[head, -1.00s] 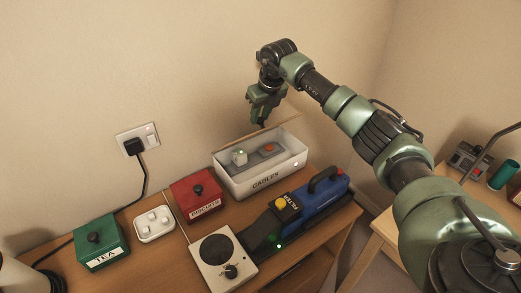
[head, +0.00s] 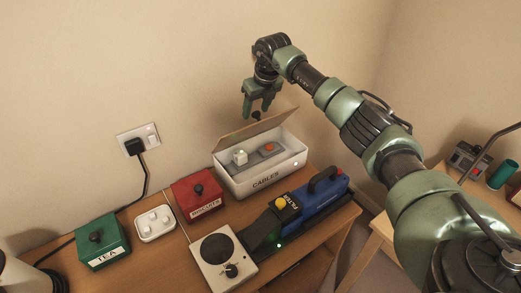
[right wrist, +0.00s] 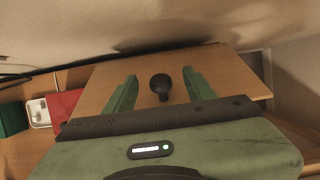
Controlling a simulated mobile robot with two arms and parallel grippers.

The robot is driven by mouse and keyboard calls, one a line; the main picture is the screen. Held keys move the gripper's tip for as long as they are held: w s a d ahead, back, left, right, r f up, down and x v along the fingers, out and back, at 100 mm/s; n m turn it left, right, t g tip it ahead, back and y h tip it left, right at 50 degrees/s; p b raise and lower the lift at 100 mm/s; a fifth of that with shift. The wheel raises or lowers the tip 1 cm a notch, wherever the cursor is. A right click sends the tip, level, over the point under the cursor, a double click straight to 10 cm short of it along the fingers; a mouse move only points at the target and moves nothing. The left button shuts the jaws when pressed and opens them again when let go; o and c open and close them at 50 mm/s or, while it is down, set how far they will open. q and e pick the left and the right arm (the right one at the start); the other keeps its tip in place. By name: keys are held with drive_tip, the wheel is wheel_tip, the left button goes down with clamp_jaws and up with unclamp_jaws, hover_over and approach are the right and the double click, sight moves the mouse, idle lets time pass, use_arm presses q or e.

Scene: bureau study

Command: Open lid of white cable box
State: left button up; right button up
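The white cable box (head: 262,180), lettered CABLES, stands at the back of the desk with its top uncovered. Its wood-coloured lid (head: 250,133) is raised and tilted along the back rim. A dark knob (head: 256,115) stands out from the lid's far side. My right gripper (head: 256,110) is at the knob, above and behind the box. In the right wrist view, its green fingers (right wrist: 160,92) are spread on either side of the knob (right wrist: 160,84), with gaps on both sides. The lid's outer face (right wrist: 235,75) fills the middle there. My left gripper is not in view.
Inside the box lies a grey power strip (head: 266,153) with a white plug (head: 240,157). A red biscuits box (head: 197,195), a blue filter unit (head: 318,197) and a cream dial unit (head: 217,256) stand close by. The wall is close behind the lid.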

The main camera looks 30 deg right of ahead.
drive_tip(key=shift+s+r+p, duration=0.2)
drive_tip(key=shift+r+p, duration=0.2)
drive_tip(key=s+r+p, duration=0.2)
drive_tip(key=r, duration=0.1)
drive_tip(key=shift+s+d+r, duration=0.2)
drive_tip(key=shift+s+r, duration=0.05)
drive_tip(key=shift+s, duration=0.05)
drive_tip(key=shift+s+r+p, duration=0.6)
drive_tip(key=shift+r+p, duration=0.05)
